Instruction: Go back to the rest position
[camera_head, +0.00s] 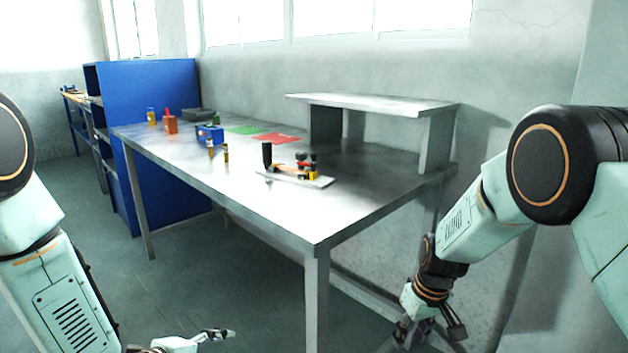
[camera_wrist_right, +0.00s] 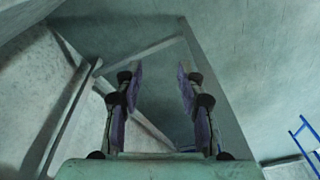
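My right gripper (camera_head: 428,334) hangs low at the right of the head view, beside the right end of the metal table (camera_head: 225,188) and below its top. The right wrist view shows its two fingers (camera_wrist_right: 159,80) apart with nothing between them. My left gripper (camera_head: 218,336) is at the bottom of the head view, left of the front table leg and below the tabletop. It is seen small and from the side, so its finger gap is unclear. No object shows at it.
On the table are a white board with small parts (camera_head: 318,182), a blue box (camera_head: 208,139), an orange block (camera_head: 170,125), green (camera_head: 243,130) and red (camera_head: 275,139) mats and a raised shelf (camera_head: 375,104). A blue cabinet (camera_head: 160,85) stands behind left. Floor at left is clear.

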